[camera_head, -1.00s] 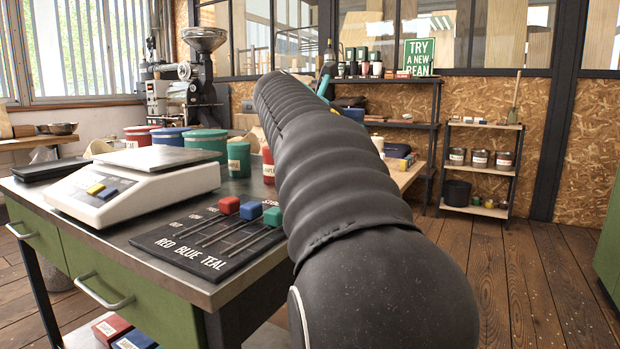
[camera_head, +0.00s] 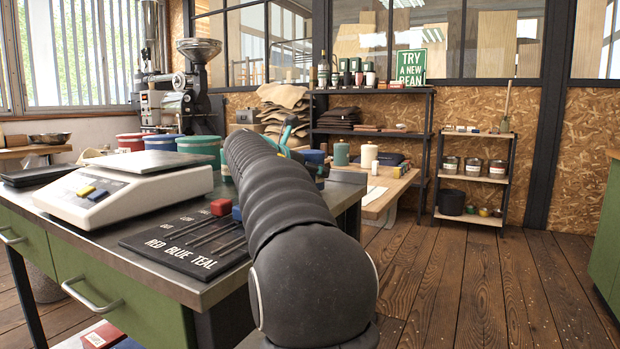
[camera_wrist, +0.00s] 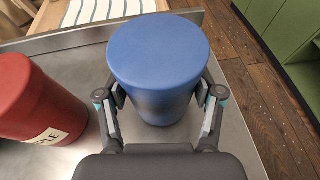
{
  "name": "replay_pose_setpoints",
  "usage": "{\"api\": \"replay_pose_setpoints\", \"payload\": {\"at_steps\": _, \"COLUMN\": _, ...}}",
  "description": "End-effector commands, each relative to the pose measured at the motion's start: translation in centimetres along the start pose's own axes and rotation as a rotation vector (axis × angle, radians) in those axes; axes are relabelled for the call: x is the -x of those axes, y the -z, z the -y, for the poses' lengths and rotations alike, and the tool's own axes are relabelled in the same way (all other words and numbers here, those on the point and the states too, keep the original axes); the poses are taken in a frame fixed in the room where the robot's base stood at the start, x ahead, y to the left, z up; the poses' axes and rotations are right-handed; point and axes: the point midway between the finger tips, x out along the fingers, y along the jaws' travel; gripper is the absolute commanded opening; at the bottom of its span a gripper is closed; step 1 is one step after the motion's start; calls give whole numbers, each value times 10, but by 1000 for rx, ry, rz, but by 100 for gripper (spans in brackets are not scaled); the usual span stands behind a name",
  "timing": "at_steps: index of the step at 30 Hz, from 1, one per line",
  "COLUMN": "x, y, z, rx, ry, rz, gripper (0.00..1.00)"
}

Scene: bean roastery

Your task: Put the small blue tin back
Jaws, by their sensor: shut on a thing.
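The small blue tin (camera_wrist: 158,55) stands between the fingers of my gripper (camera_wrist: 160,100) in the wrist view. Both fingers press on its sides. It is over the steel counter (camera_wrist: 70,45); I cannot tell whether its base touches the counter. A red labelled tin (camera_wrist: 35,100) stands to its left, apart from it. In the head view my arm hides most of the gripper, and a bit of blue (camera_head: 314,157) shows beyond the arm.
A white scale (camera_head: 130,185) and a black board with sliders lettered RED BLUE TEAL (camera_head: 180,245) are on the counter. Large red (camera_head: 133,141) and green (camera_head: 200,147) tins stand behind. A wooden table (camera_head: 385,195) and shelves (camera_head: 470,170) lie beyond. The floor at right is clear.

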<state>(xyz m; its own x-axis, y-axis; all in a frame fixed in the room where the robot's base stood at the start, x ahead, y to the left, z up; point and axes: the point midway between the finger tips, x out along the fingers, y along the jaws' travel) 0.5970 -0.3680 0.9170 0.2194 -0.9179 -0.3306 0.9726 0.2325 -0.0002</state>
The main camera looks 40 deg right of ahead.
Motion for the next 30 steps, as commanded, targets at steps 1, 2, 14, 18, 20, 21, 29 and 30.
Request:
{"api": "replay_pose_setpoints", "payload": {"at_steps": 1, "x": -2, "y": 6, "z": 0, "rx": 0, "ry": -1, "rz": 0, "gripper": 20}}
{"api": "replay_pose_setpoints", "payload": {"at_steps": 2, "x": -2, "y": 7, "z": 0, "rx": 0, "ry": -1, "rz": 1, "gripper": 20}}
{"api": "replay_pose_setpoints", "payload": {"at_steps": 14, "x": -3, "y": 8, "z": 0, "rx": 0, "ry": -1, "rz": 1, "gripper": 76}}
{"api": "replay_pose_setpoints", "payload": {"at_steps": 18, "x": -3, "y": 8, "z": 0, "rx": 0, "ry": -1, "rz": 1, "gripper": 91}}
{"api": "replay_pose_setpoints", "payload": {"at_steps": 20, "x": -3, "y": 8, "z": 0, "rx": 0, "ry": -1, "rz": 1, "gripper": 91}}
{"api": "replay_pose_setpoints", "payload": {"at_steps": 21, "x": -3, "y": 8, "z": 0, "rx": 0, "ry": 0, "rz": 1, "gripper": 91}}
{"api": "replay_pose_setpoints", "payload": {"at_steps": 29, "x": 1, "y": 5, "z": 0, "rx": -1, "ry": -1, "rz": 0, "gripper": 91}}
{"api": "replay_pose_setpoints", "payload": {"at_steps": 30, "x": 5, "y": 5, "z": 0, "rx": 0, "ry": -1, "rz": 0, "gripper": 91}}
